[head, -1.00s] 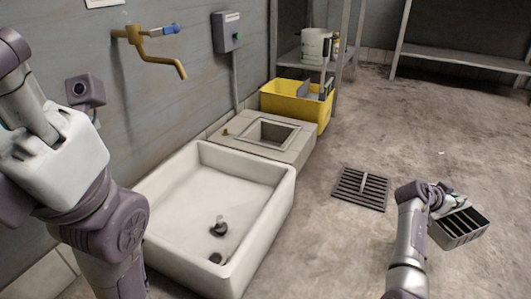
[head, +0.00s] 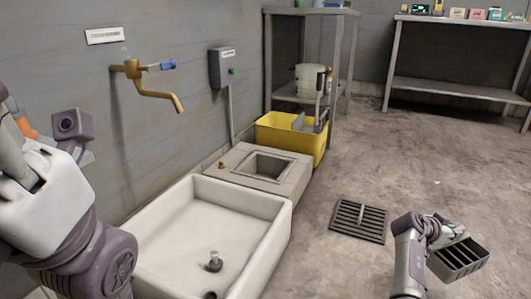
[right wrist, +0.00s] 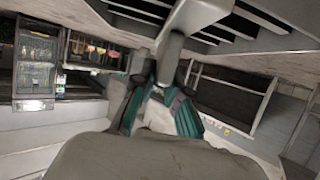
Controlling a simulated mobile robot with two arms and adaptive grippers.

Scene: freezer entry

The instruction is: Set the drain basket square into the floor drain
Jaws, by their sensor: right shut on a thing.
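The drain basket (head: 460,259) is a grey, slotted square box at the lower right of the head view. My right gripper (head: 440,233) is shut on its upright handle and holds it, tilted, in front of the floor. In the right wrist view the gripper (right wrist: 160,92) is closed around the grey handle (right wrist: 171,55), with the slatted basket (right wrist: 215,18) at the top. The floor drain appears to be the low concrete block (head: 234,175) with a square opening, beyond the sink.
A white sink (head: 285,225) stands between my left arm and the floor. A dark slotted grate (head: 359,220) lies on the floor, left of the basket. A yellow bucket (head: 318,146) stands behind the block. Open floor stretches right, towards shelving (head: 455,90).

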